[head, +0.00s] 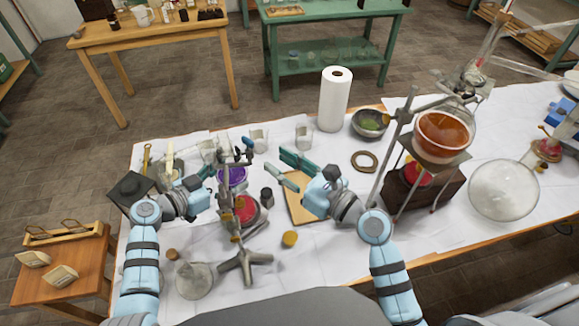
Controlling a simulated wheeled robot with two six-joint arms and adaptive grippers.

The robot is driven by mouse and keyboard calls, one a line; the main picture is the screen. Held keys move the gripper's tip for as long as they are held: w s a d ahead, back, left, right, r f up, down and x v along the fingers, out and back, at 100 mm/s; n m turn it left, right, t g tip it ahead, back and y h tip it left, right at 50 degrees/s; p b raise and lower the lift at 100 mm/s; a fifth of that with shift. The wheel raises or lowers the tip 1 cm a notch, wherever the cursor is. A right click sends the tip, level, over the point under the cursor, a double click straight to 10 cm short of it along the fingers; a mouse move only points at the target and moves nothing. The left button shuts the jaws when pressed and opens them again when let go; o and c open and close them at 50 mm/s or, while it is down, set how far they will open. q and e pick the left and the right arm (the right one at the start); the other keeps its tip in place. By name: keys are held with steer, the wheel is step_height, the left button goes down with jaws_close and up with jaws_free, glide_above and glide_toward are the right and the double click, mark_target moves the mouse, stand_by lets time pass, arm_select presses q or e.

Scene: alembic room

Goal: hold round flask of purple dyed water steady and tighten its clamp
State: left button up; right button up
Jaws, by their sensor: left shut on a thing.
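The round flask of purple dyed water (238,177) sits in the metal stand left of centre, above a red-topped burner or heater (246,209). My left gripper (212,173) comes in from the left and is shut on the flask at its left side; the exact contact is partly hidden. The clamp (240,153) is at the top of the stand, by the flask's upper part; its screw is too small to make out. My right gripper (274,161) is open and empty, right of the flask and clamp, its teal fingers pointing left and apart from them.
The stand's tripod foot (245,262) is near the front edge. A wooden board (298,208) lies under my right gripper. A paper roll (335,100) and beakers (304,136) stand behind.

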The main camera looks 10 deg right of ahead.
mark_target(248, 142)
steer(key=v, duration=0.3)
steer(key=shift+w+r, duration=0.15)
steer(key=shift+r, duration=0.1)
steer(key=c, duration=0.3)
steer(key=shift+w+d+r+n, duration=0.4)
steer(key=shift+w+r, duration=0.25)
steer(key=shift+r, duration=0.1)
steer(key=c, duration=0.3)
steer(key=w+d+n, duration=0.1)
steer(key=w+d+n+g, duration=0.1)
steer(key=w+n, duration=0.1)
steer(key=w+d+f+n+y, duration=0.1)
steer(key=w, duration=0.1)
steer(key=shift+d+n+g, duration=0.3)
steer(key=shift+d+n, duration=0.1)
jaws_close()
steer(key=w+d+f+n+g+y, duration=0.15)
steer(key=d+n, duration=0.25)
steer(key=n, duration=0.6)
steer(key=w+a+n, duration=0.2)
steer(key=a+n, duration=0.3)
steer(key=a, duration=0.6)
steer(key=shift+w+a+y, duration=0.35)
steer(key=shift+y, duration=0.1)
